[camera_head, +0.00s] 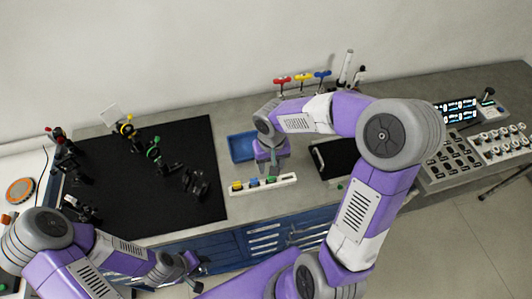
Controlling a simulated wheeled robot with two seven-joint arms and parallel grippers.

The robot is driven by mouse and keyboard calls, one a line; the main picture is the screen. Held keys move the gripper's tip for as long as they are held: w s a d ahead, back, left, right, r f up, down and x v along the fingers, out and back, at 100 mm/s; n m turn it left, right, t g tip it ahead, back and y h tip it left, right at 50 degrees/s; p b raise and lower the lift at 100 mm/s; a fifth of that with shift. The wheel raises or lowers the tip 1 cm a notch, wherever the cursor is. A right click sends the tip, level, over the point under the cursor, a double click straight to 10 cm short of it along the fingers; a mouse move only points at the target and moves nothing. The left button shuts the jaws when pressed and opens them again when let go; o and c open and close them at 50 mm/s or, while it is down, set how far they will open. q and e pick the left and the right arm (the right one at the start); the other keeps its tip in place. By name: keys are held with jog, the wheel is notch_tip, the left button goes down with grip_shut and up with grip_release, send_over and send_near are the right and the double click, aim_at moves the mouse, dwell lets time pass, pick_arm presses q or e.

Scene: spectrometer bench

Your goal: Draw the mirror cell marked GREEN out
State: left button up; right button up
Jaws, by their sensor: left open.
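A mount with a green ring (153,152) stands upright on the black breadboard (205,135), in the left part of the head view. A green-topped piece (271,180) also sits in the white rack (246,190) at the bench's front edge. I cannot tell any markings at this size. My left gripper (193,266) is open and empty at the lower left, in front of the bench cabinets and apart from both green things. My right gripper (272,170) points down over the rack, close above the green-topped piece; contact and finger gap are not clear.
Mounts with yellow (126,128) and red parts and other black mounts stand on the breadboard. A blue tray (241,147) lies behind the rack. A black-topped tray (338,158) and control panels (462,165) are to the right. Red, yellow and blue handles (302,77) line the back.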

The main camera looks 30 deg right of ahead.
aim_at(271, 180)
jog(key=f, duration=0.6)
jog(key=shift+s+f+b, duration=0.25)
jog(key=shift+b, duration=0.1)
jog(key=shift+r, duration=0.15)
jog(key=c, duration=0.8)
